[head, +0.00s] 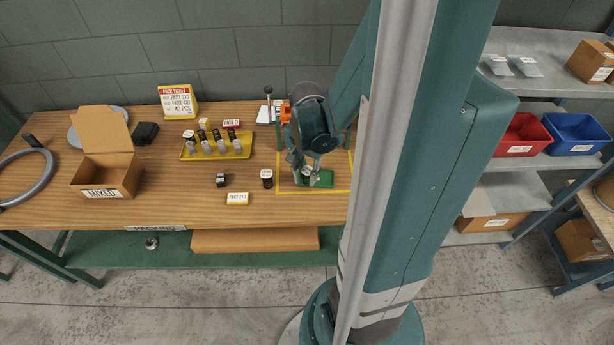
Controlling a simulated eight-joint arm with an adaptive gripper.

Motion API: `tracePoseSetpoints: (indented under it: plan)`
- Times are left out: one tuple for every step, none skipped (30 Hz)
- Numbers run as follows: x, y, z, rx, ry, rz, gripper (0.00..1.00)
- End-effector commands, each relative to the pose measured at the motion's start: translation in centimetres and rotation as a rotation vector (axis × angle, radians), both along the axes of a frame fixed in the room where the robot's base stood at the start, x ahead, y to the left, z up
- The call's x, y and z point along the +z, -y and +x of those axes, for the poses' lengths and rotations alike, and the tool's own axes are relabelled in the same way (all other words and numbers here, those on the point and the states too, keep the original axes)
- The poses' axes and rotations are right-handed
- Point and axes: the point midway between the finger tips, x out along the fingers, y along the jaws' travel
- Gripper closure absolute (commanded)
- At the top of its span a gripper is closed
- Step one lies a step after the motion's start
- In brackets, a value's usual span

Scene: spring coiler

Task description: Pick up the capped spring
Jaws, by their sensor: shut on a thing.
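My gripper (309,172) points down over a green base (325,179) inside a yellow outlined area on the bench. It is shut on a small, pale silvery thing, which appears to be the capped spring (313,180). The fingers hide most of it, and I cannot tell whether it touches the base. A dark cylinder with a white top (267,178) stands just left of the yellow outline, apart from my gripper.
A yellow tray (244,153) holds several capped pieces. Orange-topped equipment (285,111) stands behind my gripper.

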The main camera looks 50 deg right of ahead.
Motion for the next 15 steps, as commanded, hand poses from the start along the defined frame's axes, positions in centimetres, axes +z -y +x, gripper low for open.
tracePoseSetpoints:
  plan:
    - [0.5,0.0,-0.1,0.000,0.000,0.000,0.93]
    - [0.7,-0.1,-0.1,0.000,0.000,0.000,0.93]
    - [1.1,0.0,-0.1,0.000,0.000,0.000,0.93]
    - [1.4,0.0,0.0,0.000,0.000,0.000,0.93]
    - [1.7,0.0,0.0,0.000,0.000,0.000,0.93]
    - [2.1,-0.1,-0.1,0.000,0.000,0.000,0.93]
    - [2.5,-0.1,-0.1,0.000,0.000,0.000,0.93]
    - [2.8,0.0,0.0,0.000,0.000,0.000,0.93]
    - [3.3,0.0,-0.1,0.000,0.000,0.000,0.93]
    - [3.6,-0.1,-0.1,0.000,0.000,0.000,0.93]
    - [4.0,-0.1,-0.1,0.000,0.000,0.000,0.93]
    - [4.5,0.0,-0.1,0.000,0.000,0.000,0.93]
    - [4.8,0.0,-0.1,0.000,0.000,0.000,0.93]
    - [5.2,0.0,0.0,0.000,0.000,0.000,0.93]
    - [5.6,0.0,-0.1,0.000,0.000,0.000,0.93]
